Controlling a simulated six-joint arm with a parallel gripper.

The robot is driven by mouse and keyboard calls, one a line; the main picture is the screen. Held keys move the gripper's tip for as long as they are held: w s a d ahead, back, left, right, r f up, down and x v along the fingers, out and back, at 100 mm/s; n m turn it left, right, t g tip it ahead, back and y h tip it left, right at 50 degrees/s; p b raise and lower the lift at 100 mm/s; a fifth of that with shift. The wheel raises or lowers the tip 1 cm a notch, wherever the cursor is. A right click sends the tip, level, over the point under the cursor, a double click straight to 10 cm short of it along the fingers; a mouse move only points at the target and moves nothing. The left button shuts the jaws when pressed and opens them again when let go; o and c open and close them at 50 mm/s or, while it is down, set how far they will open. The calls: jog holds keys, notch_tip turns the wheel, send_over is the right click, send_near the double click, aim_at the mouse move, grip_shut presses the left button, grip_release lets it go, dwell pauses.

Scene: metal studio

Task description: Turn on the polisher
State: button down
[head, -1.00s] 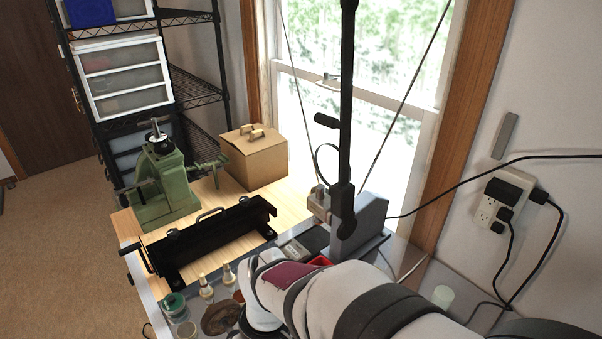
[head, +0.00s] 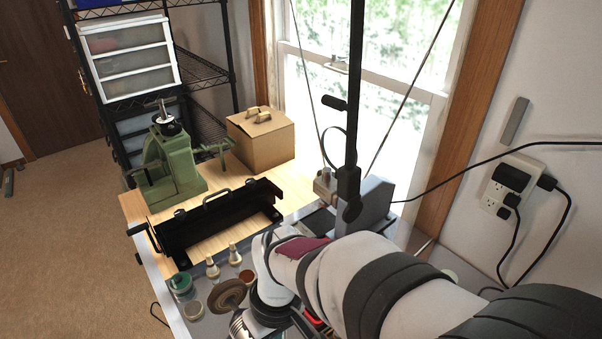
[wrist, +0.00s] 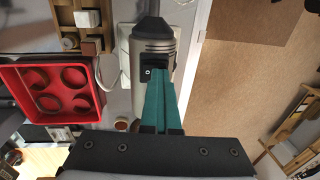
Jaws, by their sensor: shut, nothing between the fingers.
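The polisher (wrist: 153,42) shows in the wrist view as a silver cylindrical motor body with a small black switch plate (wrist: 147,72) on its side. My gripper (wrist: 158,74) has its two teal fingers together, with the tips right at the switch plate. The fingertips cover part of the switch, and I cannot tell if they touch it or which way it is set. In the head view, a brown round wheel (head: 228,294) lies beside my wrist. My arm hides most of the polisher and the gripper's fingers there.
A red tray (wrist: 20,84) with round recesses lies left of the polisher in the wrist view. Small bottles (head: 212,267) and a green-topped jar (head: 181,284) stand near my wrist.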

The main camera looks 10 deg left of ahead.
jog(key=shift+w+d+f, duration=0.25)
jog(key=shift+d, duration=0.2)
notch_tip(320, 180, up, 14)
jog(key=w, duration=0.1)
jog(key=shift+w+d+r, duration=0.15)
jog(key=shift+d, duration=0.3)
jog(key=shift+a, duration=0.1)
jog(key=f, duration=0.4)
jog(key=s+a+f, duration=0.1)
jog(key=f, duration=0.4)
jog(key=s+a+f, duration=0.1)
jog(key=f, duration=0.3)
jog(key=shift+f, duration=0.3)
